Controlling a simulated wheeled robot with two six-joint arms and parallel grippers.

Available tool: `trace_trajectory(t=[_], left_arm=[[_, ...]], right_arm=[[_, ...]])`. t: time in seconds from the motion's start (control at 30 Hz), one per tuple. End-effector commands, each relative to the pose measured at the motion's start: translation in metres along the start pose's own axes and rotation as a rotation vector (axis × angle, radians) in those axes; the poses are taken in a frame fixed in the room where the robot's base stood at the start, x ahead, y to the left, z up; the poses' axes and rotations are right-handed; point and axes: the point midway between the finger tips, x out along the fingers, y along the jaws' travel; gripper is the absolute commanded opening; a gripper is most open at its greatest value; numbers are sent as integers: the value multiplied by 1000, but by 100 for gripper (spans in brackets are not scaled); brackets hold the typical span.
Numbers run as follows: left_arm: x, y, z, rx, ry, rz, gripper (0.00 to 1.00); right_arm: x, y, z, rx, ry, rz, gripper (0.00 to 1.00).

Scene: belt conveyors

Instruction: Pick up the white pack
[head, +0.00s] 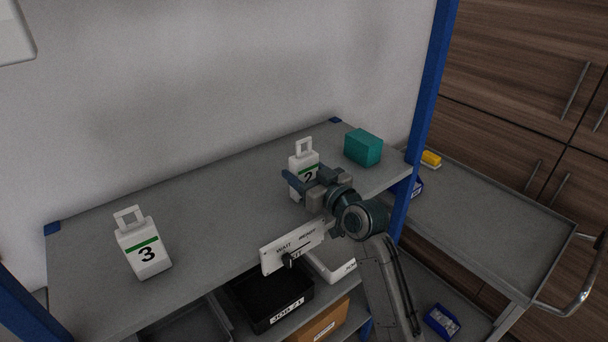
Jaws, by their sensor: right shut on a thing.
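A white pack (303,160) with a loop handle, a green stripe and a black number 2 is upright on the grey shelf (215,205), towards its right end. My right gripper (304,184) is shut on this pack, low on its body, and hides its lower part. I cannot tell whether the pack's base touches the shelf. A second white pack (144,250), marked 3, stands apart on the left of the shelf. My left gripper is not in view.
A teal box (363,147) stands behind and right of the gripper. Blue posts (428,95) flank the shelf. A WAIT/READY sign (293,247) is on the front edge, above a black bin (266,298). A grey cart (480,220) is at right. Mid-shelf is clear.

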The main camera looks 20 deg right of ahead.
Motion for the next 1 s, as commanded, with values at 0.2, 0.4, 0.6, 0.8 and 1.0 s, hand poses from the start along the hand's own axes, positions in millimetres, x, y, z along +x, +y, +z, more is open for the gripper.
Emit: trace_trajectory(t=[0.2,0.4,0.6,0.8,1.0], left_arm=[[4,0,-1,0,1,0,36],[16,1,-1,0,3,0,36],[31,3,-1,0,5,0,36],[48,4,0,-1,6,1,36],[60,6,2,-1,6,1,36]], right_arm=[[0,0,-5,-1,0,-1,33],[0,0,-25,-3,4,0,33],[-24,-15,-34,0,2,0,33],[-71,-45,-39,2,4,0,33],[-113,-71,-45,4,4,-1,33]])
